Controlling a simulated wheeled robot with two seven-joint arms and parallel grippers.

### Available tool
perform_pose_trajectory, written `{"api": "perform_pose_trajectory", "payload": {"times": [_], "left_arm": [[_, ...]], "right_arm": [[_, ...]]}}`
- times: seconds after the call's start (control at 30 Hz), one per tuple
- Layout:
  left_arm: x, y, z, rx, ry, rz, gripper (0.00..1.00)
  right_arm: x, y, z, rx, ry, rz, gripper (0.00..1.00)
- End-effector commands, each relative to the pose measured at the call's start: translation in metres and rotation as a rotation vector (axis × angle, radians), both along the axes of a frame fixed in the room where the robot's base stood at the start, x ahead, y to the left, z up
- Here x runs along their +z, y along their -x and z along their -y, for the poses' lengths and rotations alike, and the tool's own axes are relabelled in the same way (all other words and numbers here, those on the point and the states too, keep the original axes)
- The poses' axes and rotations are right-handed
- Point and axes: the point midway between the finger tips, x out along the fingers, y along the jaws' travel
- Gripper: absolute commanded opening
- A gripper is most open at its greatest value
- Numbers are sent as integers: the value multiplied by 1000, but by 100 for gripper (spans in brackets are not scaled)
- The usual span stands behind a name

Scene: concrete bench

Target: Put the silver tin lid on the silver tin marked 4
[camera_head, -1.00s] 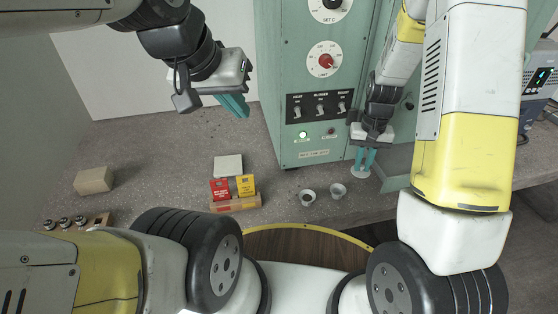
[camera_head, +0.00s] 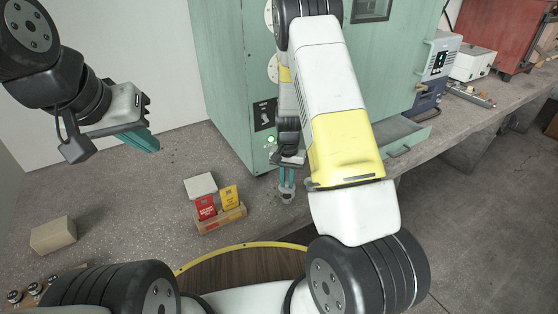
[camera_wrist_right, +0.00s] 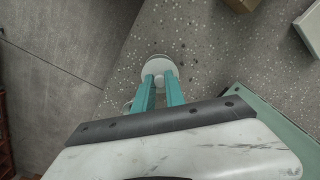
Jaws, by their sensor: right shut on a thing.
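My right gripper (camera_head: 287,188) points down at the bench beside the green cabinet and is shut on the silver tin lid. In the right wrist view the lid shows as a pale disc (camera_wrist_right: 160,64) at the fingertips. In the head view a small silver round shape is right below the fingers; I cannot tell whether the lid touches a tin there. No number 4 is legible. My left gripper (camera_head: 142,143) hangs at the left above the bench; its finger gap is unclear.
A cardboard box (camera_head: 222,219) with red and yellow packets stands left of the right gripper, a pale block (camera_head: 200,185) behind it. A brown block (camera_head: 54,235) and several knobs (camera_head: 33,289) are at left. The green cabinet (camera_head: 225,80) and an open drawer (camera_head: 400,140) flank my right arm.

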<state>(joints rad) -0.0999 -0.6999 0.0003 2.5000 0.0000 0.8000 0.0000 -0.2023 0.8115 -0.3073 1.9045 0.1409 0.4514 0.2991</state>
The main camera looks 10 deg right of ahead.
Motion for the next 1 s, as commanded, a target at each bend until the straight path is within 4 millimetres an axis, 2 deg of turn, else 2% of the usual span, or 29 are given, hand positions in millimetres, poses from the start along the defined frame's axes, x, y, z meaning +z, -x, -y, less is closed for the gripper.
{"api": "perform_pose_trajectory", "payload": {"times": [0.23,1.0], "left_arm": [[0,0,0,0,0,0,0],[0,0,0,0,0,0,0]], "right_arm": [[-15,0,0,0,0,0,0],[-19,0,0,1,0,0,0]]}}
